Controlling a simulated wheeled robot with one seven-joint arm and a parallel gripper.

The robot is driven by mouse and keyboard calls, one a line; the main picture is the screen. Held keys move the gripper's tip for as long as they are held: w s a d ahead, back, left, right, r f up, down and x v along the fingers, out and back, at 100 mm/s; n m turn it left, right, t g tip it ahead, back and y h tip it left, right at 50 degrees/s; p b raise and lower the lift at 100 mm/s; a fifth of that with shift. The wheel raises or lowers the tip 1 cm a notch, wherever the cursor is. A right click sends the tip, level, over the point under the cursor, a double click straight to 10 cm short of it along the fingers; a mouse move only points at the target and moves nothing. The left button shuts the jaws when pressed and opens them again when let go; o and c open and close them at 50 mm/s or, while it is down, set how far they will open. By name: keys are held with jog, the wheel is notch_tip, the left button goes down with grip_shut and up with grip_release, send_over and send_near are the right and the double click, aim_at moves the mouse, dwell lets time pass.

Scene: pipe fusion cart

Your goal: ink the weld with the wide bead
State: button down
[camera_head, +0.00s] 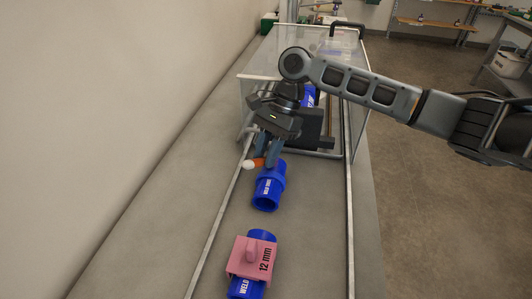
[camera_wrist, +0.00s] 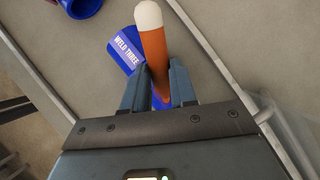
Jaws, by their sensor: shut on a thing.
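My gripper (camera_head: 267,155) is shut on an orange marker (camera_wrist: 154,50) with a white end. The marker also shows in the head view (camera_head: 260,162), its white end pointing left. A blue pipe (camera_head: 265,200) with a raised collar lies just below my gripper; its label reads "WELD THREE" in the wrist view (camera_wrist: 122,45). The marker passes above or beside this pipe; contact cannot be told. A nearer blue pipe (camera_head: 262,236) carries a pink gauge (camera_head: 240,262) marked "12 mm"; its label shows only "WELD". Another blue pipe (camera_head: 308,97) is partly hidden behind my arm. Bead widths are unclear.
A clear-walled box (camera_head: 262,62) stands on the far bench beside my arm. Pale rails (camera_head: 213,228) run along both sides of the pipe row. A wall rises at left. The grey bench surface (camera_head: 150,215) left of the rails is bare.

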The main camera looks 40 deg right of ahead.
jog(key=shift+w+d, duration=0.1)
jog(key=shift+d, duration=0.05)
jog(key=shift+s+a, duration=0.55)
jog(key=shift+a, duration=0.3)
dwell(0.3)
jog(key=shift+d, duration=0.1)
dwell(2.3)
jog(key=shift+w+d, duration=0.25)
jog(key=shift+w+d, duration=0.3)
jog(key=shift+d, duration=0.2)
jog(key=shift+s+a, duration=0.55)
jog(key=shift+a, duration=0.3)
dwell(0.4)
jog(key=shift+w+d, duration=0.1)
jog(key=shift+d, duration=0.05)
jog(key=shift+w+d, duration=0.15)
jog(key=shift+d, duration=0.1)
dwell(0.4)
